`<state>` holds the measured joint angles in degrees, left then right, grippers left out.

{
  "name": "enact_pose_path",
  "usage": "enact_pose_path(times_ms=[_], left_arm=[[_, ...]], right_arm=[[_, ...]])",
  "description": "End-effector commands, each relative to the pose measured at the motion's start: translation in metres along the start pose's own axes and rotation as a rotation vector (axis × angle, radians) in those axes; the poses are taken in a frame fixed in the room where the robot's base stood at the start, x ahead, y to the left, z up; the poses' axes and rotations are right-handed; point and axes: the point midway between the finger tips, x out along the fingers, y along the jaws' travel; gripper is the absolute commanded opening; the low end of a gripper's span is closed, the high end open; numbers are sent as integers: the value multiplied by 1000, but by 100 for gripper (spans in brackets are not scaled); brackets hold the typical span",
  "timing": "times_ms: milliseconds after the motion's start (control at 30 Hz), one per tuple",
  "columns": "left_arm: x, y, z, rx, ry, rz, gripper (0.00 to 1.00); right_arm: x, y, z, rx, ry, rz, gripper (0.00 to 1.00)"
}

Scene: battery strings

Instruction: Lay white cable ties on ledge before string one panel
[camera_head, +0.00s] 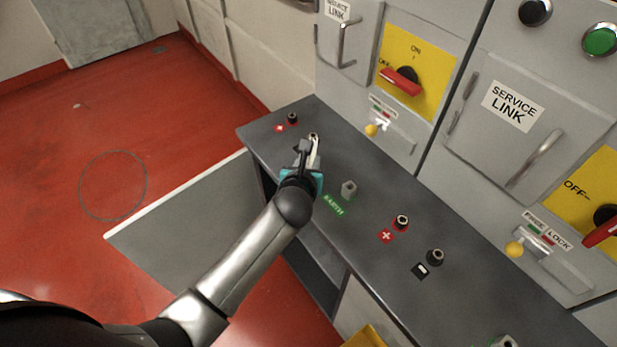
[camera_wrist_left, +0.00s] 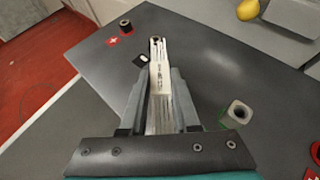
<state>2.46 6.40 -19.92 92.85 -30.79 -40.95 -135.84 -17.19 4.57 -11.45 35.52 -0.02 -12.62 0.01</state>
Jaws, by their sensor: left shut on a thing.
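My left gripper (camera_head: 306,150) is shut on a bundle of white cable ties (camera_wrist_left: 160,85), which stands upright in the picture between the fingers in the left wrist view. In the head view the ties (camera_head: 316,152) show as a pale strip beside the fingers. The gripper is over the far left part of the dark grey ledge (camera_head: 460,300). The far end of the bundle overlaps a terminal spot by a minus label (camera_wrist_left: 140,60); I cannot tell whether it touches the ledge. My right gripper is not in view.
A red-marked terminal (camera_head: 292,118) stands at the ledge's far end. An earth post (camera_head: 349,188), a plus terminal (camera_head: 402,222) and a minus terminal (camera_head: 435,256) stand nearer. Grey panels with a red switch handle (camera_head: 400,82) and a yellow knob (camera_head: 371,130) rise behind.

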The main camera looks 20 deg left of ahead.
Motion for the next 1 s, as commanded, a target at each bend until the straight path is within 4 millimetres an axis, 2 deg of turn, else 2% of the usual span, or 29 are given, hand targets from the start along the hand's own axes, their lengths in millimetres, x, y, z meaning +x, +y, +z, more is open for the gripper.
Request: enact_pose_path(times_ms=[300,767,800,1000], left_arm=[[20,0,-38,0,2,0,0],[23,0,-43,1,1,-1,0],[23,0,-42,0,1,-1,33],[23,0,-42,0,1,-1,56]], right_arm=[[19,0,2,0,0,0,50],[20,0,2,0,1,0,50],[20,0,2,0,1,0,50],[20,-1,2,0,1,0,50]])
